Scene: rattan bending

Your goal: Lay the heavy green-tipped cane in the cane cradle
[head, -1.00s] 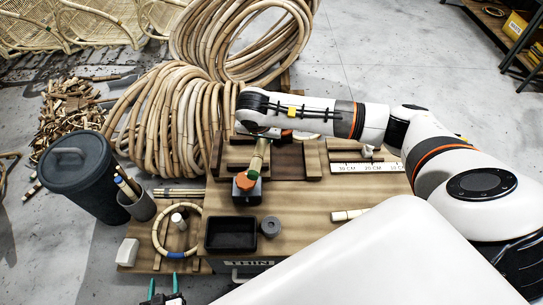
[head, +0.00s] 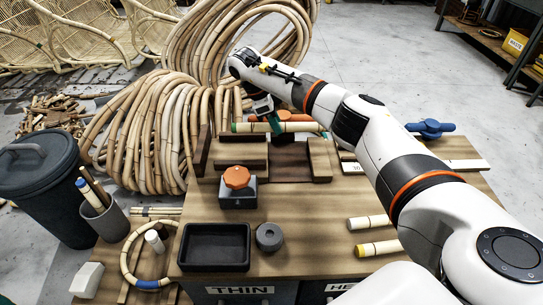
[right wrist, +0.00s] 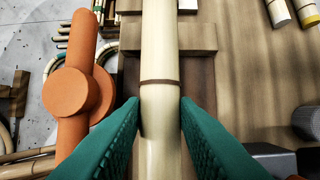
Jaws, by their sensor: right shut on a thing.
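The green-tipped cane (head: 300,127) is pale and lies level, left to right, at the back of the bench in the head view, its green end (head: 234,127) to the left. My right gripper (head: 274,122) is shut on it near the middle; its teal fingers (right wrist: 160,125) hug both sides in the right wrist view. The cane cradle, of brown wooden blocks (head: 240,153), is just below and in front of the cane. I cannot tell whether the cane touches it. A block (right wrist: 192,38) shows under the cane in the wrist view. My left gripper is out of view.
White-tipped (head: 369,222) and yellow-tipped (head: 378,249) canes lie at right. A blue-handled item (head: 430,128) sits behind. Rattan coils (head: 145,130) crowd the left.

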